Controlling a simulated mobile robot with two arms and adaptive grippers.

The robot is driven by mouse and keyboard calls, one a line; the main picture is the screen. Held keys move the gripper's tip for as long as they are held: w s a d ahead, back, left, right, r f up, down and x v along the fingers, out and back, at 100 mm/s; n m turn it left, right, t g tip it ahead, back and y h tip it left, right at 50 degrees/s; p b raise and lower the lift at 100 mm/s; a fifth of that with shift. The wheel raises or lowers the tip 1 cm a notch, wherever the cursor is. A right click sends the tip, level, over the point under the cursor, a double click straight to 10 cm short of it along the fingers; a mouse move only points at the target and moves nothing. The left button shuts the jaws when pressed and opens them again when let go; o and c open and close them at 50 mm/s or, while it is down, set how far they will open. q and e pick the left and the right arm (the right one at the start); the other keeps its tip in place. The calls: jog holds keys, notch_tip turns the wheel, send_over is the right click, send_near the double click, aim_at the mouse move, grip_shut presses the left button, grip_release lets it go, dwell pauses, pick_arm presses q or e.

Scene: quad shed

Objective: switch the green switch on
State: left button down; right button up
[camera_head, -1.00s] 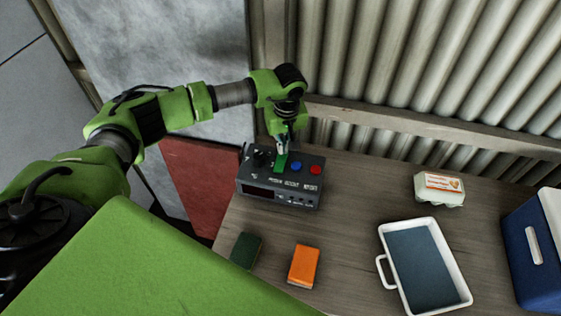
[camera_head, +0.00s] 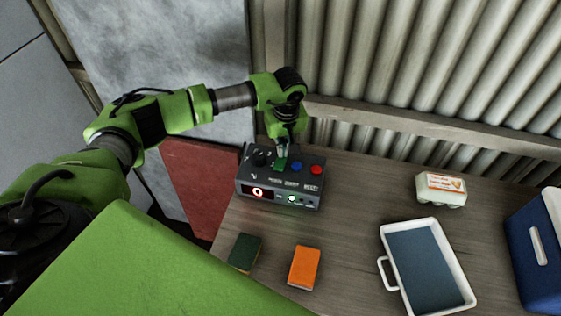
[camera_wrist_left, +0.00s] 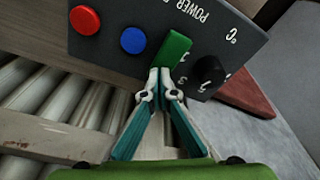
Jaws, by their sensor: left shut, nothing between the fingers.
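The green switch (camera_wrist_left: 175,48) is on the top panel of a dark grey control box (camera_head: 300,184). It also shows in the head view (camera_head: 281,163), partly covered by my left gripper. The box's front has a lit red "0" display (camera_head: 258,192) and a lit green-white light (camera_head: 291,198). My left gripper (camera_wrist_left: 159,72) is shut and empty. Its fingertips are at the near edge of the green switch in the wrist view, touching or very close to it. My right gripper is not in view.
Beside the switch are a blue button (camera_wrist_left: 133,40), a red button (camera_wrist_left: 85,20) and a black knob (camera_wrist_left: 208,70). A green block (camera_head: 244,252), an orange block (camera_head: 304,267), a white tray (camera_head: 384,272), an egg carton (camera_head: 441,188) and a blue cooler (camera_head: 532,262) stand apart on the table.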

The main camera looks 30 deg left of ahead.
pick_arm(q)
jog(key=shift+r, duration=0.1)
notch_tip(320, 180, up, 7)
jog(key=p, duration=0.3)
dwell(0.4)
jog(key=shift+s, duration=0.1)
dwell(0.4)
